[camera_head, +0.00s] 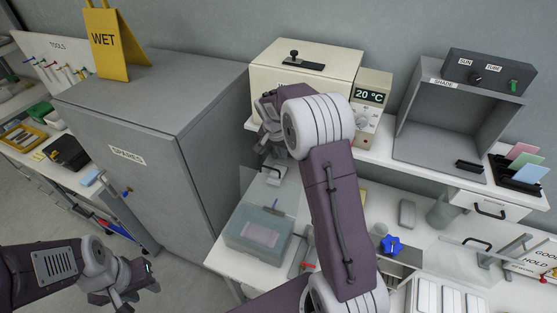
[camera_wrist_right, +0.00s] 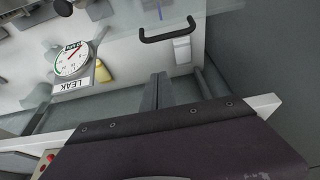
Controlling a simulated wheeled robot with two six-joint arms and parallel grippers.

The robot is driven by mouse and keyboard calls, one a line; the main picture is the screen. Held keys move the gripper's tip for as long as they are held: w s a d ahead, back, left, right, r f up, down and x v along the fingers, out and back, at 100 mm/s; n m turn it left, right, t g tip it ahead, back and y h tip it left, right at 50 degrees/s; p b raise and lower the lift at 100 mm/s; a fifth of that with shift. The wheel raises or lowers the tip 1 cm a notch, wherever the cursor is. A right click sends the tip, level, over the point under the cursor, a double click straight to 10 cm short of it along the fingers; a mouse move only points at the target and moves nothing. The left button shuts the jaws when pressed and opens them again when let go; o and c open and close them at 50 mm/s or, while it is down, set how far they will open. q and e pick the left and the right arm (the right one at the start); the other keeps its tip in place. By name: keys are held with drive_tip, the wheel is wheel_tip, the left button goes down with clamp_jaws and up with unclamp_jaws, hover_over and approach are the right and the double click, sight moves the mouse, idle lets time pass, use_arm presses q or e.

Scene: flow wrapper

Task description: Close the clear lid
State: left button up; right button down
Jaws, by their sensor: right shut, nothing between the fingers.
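The clear lid (camera_head: 262,190) stands raised at the back of a bluish see-through tank (camera_head: 232,236) on the white bench. A black handle (camera_wrist_right: 168,33) on a clear panel also shows in the right wrist view. My right gripper (camera_head: 268,148) is just above the handle in the head view, shut and empty; its fingers (camera_wrist_right: 163,88) point toward the handle, with a gap in the picture. My left gripper (camera_head: 150,278) is low at the left, away from the tank; its finger opening is unclear.
A grey SPARES cabinet (camera_head: 120,130) stands left of the tank. A LEAK gauge (camera_wrist_right: 72,62) shows in the right wrist view. My right arm hides part of the bench.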

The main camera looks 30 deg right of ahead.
drive_tip(key=s+a+f+p, duration=0.1)
drive_tip(key=s+a+p, duration=0.1)
drive_tip(key=shift+s+a+f, duration=0.3)
drive_tip(key=shift+s+f, duration=0.05)
drive_tip(key=shift+f, duration=0.05)
drive_tip(key=shift+d, duration=0.1)
